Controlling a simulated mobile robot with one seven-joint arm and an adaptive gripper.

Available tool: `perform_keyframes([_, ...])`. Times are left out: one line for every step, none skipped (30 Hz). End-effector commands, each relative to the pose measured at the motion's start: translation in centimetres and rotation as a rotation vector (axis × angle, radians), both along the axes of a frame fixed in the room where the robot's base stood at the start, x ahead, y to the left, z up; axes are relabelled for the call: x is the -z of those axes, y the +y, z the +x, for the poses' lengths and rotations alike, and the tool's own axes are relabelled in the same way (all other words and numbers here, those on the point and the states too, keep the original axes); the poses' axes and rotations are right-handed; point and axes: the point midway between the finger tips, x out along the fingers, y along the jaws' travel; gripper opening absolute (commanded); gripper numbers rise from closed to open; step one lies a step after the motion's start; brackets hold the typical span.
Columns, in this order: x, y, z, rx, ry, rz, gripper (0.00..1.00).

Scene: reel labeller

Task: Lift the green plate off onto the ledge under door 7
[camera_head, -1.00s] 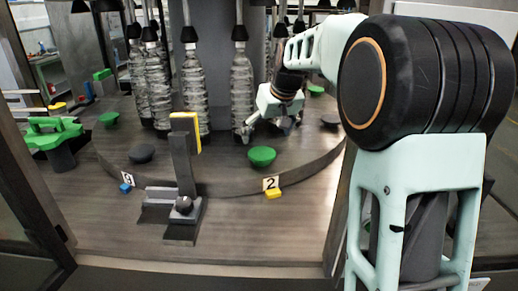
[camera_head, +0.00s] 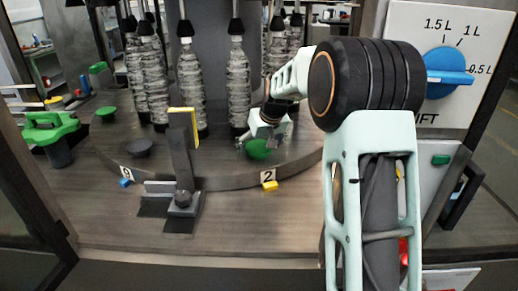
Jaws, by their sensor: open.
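A green plate (camera_head: 258,150), round and dome-like, sits on the dark round platform (camera_head: 221,180) behind the label 2. My gripper (camera_head: 256,142) is open and directly above and partly in front of this plate, reaching in from the right. I cannot tell whether the fingers touch it. Another green plate (camera_head: 106,113) sits at the platform's left side. No door marked 7 shows, and I cannot pick out its ledge.
Several clear bottles (camera_head: 190,85) hang behind the plates. A dark post with a yellow strip (camera_head: 183,150) stands in front. A yellow block (camera_head: 270,186) lies by label 2. A panel with a blue dial (camera_head: 448,70) is at right.

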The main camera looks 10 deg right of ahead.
Motion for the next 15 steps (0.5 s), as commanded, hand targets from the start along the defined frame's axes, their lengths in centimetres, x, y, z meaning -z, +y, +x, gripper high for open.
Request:
perform_keyframes([0.02, -0.01, 0.03, 0.0, 0.0, 0.0, 0.85])
perform_keyframes([0.02, -0.01, 0.03, 0.0, 0.0, 0.0, 0.85])
perform_keyframes([0.01, -0.01, 0.02, 0.0, 0.0, 0.0, 0.85])
perform_keyframes([0.01, -0.01, 0.02, 0.0, 0.0, 0.0, 0.85])
perform_keyframes([0.01, -0.01, 0.02, 0.0, 0.0, 0.0, 0.85])
perform_keyframes([0.0, -0.01, 0.02, 0.0, 0.0, 0.0, 0.8])
perform_keyframes([0.0, -0.01, 0.02, 0.0, 0.0, 0.0, 0.77])
perform_keyframes([0.0, -0.01, 0.02, 0.0, 0.0, 0.0, 0.74])
perform_keyframes([0.0, -0.01, 0.01, 0.0, 0.0, 0.0, 0.69])
perform_keyframes([0.0, -0.01, 0.01, 0.0, 0.0, 0.0, 0.66])
perform_keyframes([0.0, -0.01, 0.01, 0.0, 0.0, 0.0, 0.63])
perform_keyframes([0.0, 0.0, 0.01, 0.0, 0.0, 0.0, 0.58])
perform_keyframes([0.0, -0.01, 0.01, 0.0, 0.0, 0.0, 0.55])
perform_keyframes([0.0, -0.01, 0.01, 0.0, 0.0, 0.0, 0.52])
perform_keyframes([-0.01, 0.0, 0.0, 0.0, 0.0, 0.0, 0.47])
